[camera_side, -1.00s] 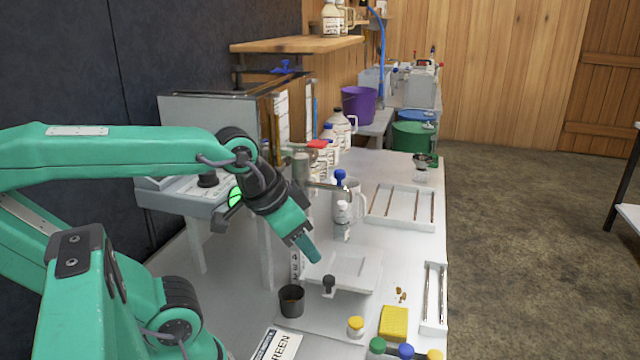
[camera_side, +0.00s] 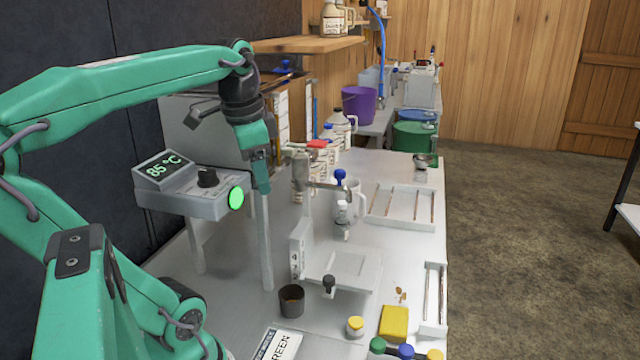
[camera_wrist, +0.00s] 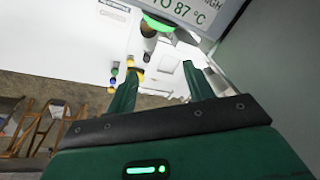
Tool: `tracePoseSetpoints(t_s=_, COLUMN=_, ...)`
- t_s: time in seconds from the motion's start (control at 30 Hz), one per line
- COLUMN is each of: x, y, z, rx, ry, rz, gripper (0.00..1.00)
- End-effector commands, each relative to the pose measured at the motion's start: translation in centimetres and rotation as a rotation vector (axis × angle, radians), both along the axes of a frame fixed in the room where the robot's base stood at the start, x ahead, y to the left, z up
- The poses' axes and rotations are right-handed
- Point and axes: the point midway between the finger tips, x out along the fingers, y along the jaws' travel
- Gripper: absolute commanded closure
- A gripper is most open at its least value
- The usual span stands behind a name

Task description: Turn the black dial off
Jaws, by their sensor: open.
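The black dial (camera_side: 207,177) stands on top of a grey control box (camera_side: 180,202), beside a display reading 85 °C. A round green light (camera_side: 236,198) glows on the box's right end. My gripper (camera_side: 263,188) points down just right of the box in the side view, apart from the dial and holding nothing. In the wrist view, its two green fingers (camera_wrist: 162,88) are spread apart. The green light also shows at the top there, but I cannot make out the dial.
A metal stand with a tap (camera_side: 301,170) is close to the right of my gripper. A wooden shelf (camera_side: 305,44) hangs behind and above. A dark cup (camera_side: 291,300), a white tray (camera_side: 400,221) and capped bottles are on the bench.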

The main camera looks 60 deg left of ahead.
Motion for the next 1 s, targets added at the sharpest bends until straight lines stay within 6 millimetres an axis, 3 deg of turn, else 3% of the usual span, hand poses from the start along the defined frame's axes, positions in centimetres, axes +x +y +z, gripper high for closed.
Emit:
tracePoseSetpoints(t_s=0.2, x=-2.3, y=3.2, z=2.9, rx=-0.019, ry=0.091, rz=-0.041, gripper=0.48)
tracePoseSetpoints(t_s=0.5, x=-5.7, y=5.9, z=6.3, rx=-0.076, ry=0.174, rz=-0.105, gripper=0.48)
tracePoseSetpoints(t_s=0.7, x=-7.3, y=6.8, z=7.8, rx=-0.112, ry=0.202, rz=-0.138, gripper=0.48)
tracePoseSetpoints(t_s=1.0, x=-7.8, y=7.0, z=8.2, rx=-0.125, ry=0.21, rz=-0.153, gripper=0.48)
